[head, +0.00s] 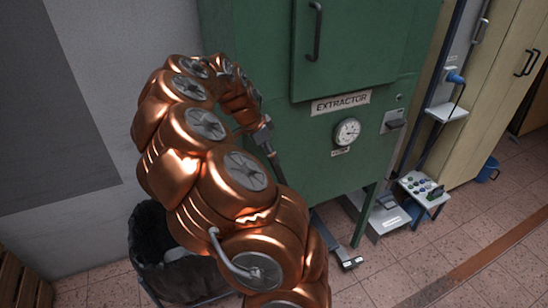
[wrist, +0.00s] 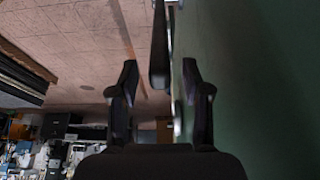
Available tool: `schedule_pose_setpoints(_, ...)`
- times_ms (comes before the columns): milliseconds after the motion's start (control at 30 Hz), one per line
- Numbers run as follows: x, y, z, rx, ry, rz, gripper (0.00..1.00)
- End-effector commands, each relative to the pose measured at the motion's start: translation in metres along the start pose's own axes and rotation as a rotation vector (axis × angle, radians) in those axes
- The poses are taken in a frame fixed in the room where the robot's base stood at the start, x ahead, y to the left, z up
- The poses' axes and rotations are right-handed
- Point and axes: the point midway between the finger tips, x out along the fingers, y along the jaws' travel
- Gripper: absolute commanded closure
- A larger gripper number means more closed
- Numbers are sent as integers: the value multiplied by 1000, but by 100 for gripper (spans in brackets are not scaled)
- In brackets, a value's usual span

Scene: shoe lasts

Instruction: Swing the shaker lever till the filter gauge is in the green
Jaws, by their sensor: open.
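The green extractor cabinet (head: 345,180) carries a small round white gauge (head: 347,131) below the EXTRACTOR label. The gauge is too small to read its needle or any green band. A dark grey lever (head: 273,158) slants down along the cabinet's left front, beside the end of my copper arm. In the wrist view my gripper (wrist: 160,68) is open, its two dark fingers apart. A dark bar, which looks like the lever (wrist: 159,45), stands between the fingertips, with gaps to both sides. Whether any finger touches it, I cannot tell. In the head view my arm hides much of the gripper.
A black-lined bin (head: 165,250) stands at the left below my arm. A control box (head: 423,190) with several knobs stands right of the extractor. Pale yellow cabinets (head: 495,90) and a blue bucket (head: 489,170) are further right. The tiled floor in front is clear.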

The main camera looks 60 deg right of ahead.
Motion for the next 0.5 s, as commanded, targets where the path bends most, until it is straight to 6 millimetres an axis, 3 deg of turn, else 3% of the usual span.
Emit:
schedule_pose_setpoints(200, 26, 1, 0, 0, -1, 4, 52)
schedule_pose_setpoints(500, 37, 0, 0, -1, 2, -2, 52)
